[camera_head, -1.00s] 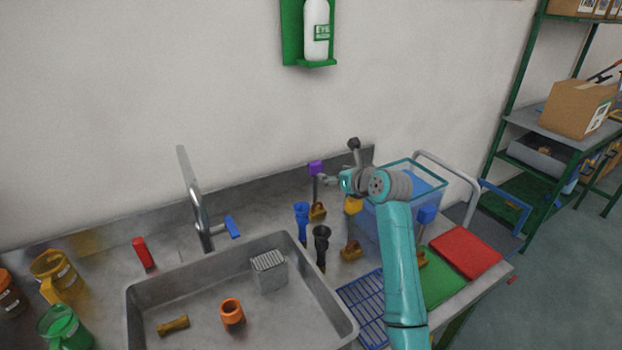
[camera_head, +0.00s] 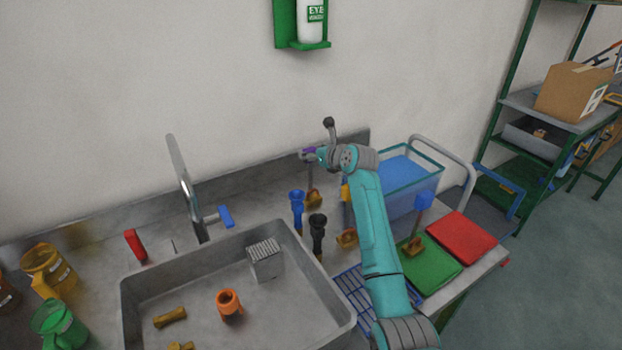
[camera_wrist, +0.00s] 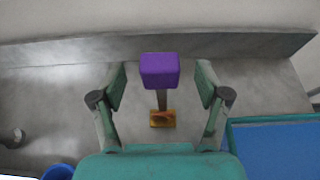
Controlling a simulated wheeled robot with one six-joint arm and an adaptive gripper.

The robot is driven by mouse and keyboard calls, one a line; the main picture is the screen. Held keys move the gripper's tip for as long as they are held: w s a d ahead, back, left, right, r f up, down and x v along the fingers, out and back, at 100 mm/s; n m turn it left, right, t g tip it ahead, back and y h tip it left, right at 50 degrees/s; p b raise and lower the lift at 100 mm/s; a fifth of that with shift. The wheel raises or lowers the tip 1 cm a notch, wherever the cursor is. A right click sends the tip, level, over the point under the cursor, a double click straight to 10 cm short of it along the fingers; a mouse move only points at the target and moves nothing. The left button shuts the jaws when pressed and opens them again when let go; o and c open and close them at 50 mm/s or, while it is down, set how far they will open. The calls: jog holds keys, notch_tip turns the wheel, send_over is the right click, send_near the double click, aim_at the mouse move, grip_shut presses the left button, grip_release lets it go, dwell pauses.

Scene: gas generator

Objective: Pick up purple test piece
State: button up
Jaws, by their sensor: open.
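The purple test piece (camera_wrist: 160,70) is a purple block on a thin stem in an orange-yellow base (camera_wrist: 163,118), upright on the counter. In the wrist view it stands centred between the fingers of my gripper (camera_wrist: 161,82). My gripper is open, with a finger apart from the block on each side. In the head view my gripper (camera_head: 308,155) is at the block near the back wall, and the purple piece (camera_head: 309,150) is partly hidden by it. Its yellow-brown base (camera_head: 314,198) shows below.
A blue funnel-like piece (camera_head: 297,207) and a black one (camera_head: 317,232) stand close in front. A clear bin with blue contents (camera_head: 412,172) is on the right. The sink (camera_head: 130,300) and faucet (camera_head: 186,190) are on the left.

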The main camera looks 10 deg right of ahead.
jog(key=shift+x, duration=1.2)
grip_shut()
